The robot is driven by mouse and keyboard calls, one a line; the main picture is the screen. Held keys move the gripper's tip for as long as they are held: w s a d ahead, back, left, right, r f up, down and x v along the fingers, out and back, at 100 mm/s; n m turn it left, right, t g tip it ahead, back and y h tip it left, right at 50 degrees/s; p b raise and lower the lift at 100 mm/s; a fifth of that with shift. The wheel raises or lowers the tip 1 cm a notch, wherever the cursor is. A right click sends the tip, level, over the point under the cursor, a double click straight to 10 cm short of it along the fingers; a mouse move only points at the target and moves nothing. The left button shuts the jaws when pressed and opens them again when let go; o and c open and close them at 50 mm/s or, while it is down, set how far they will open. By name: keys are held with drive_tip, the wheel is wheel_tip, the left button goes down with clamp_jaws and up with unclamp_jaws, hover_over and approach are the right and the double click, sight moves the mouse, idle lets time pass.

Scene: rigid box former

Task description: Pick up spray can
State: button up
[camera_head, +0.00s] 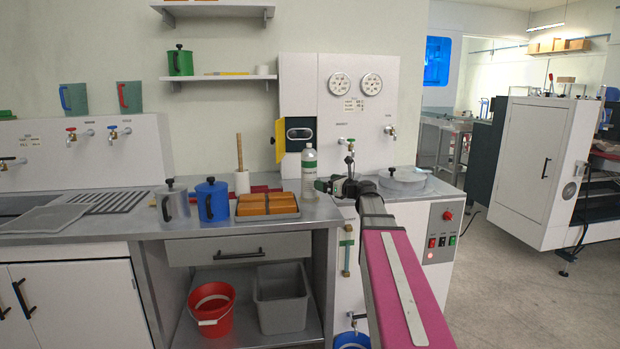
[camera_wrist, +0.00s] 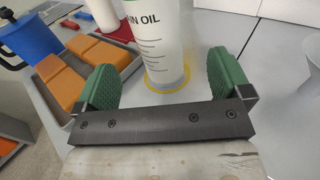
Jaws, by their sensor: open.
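The spray can (camera_head: 309,174) is a pale bottle-shaped container with a green-and-white label, standing upright near the right end of the steel counter. In the wrist view the can (camera_wrist: 160,45) rises between the two green finger pads, with "IN OIL" and measuring lines on its side. My gripper (camera_wrist: 162,85) is open, with a pad on each side of the can's lower part and a gap visible on both sides. In the head view my gripper (camera_head: 325,185) is at the can's right side. The can's top is out of the wrist view.
A tray of orange blocks (camera_head: 267,204) sits just left of the can. A blue lidded mug (camera_head: 212,200) and a grey lidded mug (camera_head: 173,205) stand farther left. A white machine with gauges (camera_head: 355,112) stands behind, with a round lidded pot (camera_head: 402,180) on the right.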

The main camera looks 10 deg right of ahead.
sight(309, 177)
drive_tip(key=x, duration=0.9)
drive_tip(key=shift+a, duration=0.3)
drive_tip(key=c, duration=1.2)
drive_tip(key=shift+c, duration=0.6)
drive_tip(key=shift+r, duration=0.1)
